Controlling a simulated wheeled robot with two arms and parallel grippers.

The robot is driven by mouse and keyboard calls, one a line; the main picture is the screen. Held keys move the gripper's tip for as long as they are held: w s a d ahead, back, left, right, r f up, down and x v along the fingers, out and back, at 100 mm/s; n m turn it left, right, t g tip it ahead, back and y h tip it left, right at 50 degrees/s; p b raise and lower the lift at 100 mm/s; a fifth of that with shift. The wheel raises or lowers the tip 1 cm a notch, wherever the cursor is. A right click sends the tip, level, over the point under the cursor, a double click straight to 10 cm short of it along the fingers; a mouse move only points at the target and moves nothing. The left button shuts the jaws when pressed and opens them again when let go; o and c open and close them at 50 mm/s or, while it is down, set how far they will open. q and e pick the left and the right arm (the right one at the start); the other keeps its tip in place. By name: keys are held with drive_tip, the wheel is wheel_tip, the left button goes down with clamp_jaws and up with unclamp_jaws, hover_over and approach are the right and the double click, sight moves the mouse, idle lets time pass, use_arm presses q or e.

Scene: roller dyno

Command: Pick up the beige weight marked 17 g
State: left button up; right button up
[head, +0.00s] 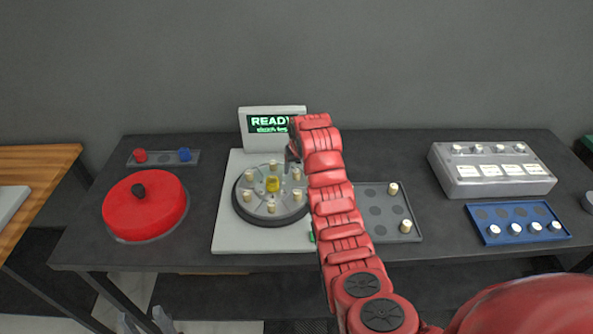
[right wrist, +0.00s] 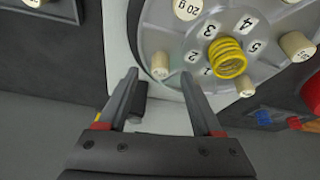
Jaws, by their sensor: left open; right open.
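Several beige cylindrical weights stand on the round grey carousel (head: 244,209) in the head view, around a yellow spring (head: 273,184). The spring also shows in the right wrist view (right wrist: 227,58). One weight top there reads 20 g (right wrist: 187,9); I cannot read 17 g on any. My right gripper (head: 291,155) is at the carousel's back right edge. In the right wrist view it (right wrist: 160,76) is open and empty, with a beige weight (right wrist: 160,66) just beyond and between its fingertips. My left gripper (head: 145,319) is open and empty at the bottom left, below the table.
A screen (head: 268,123) reading READY stands behind the carousel. A grey tray (head: 375,233) with two beige weights lies to the right, partly behind my right arm. A red round lid (head: 145,215) is at left. A blue tray (head: 520,211) and a grey labelled box (head: 490,180) are at right.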

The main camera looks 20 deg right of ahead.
drive_tip(key=shift+x, duration=0.85)
clamp_jaws()
drive_tip(key=shift+r, duration=0.1)
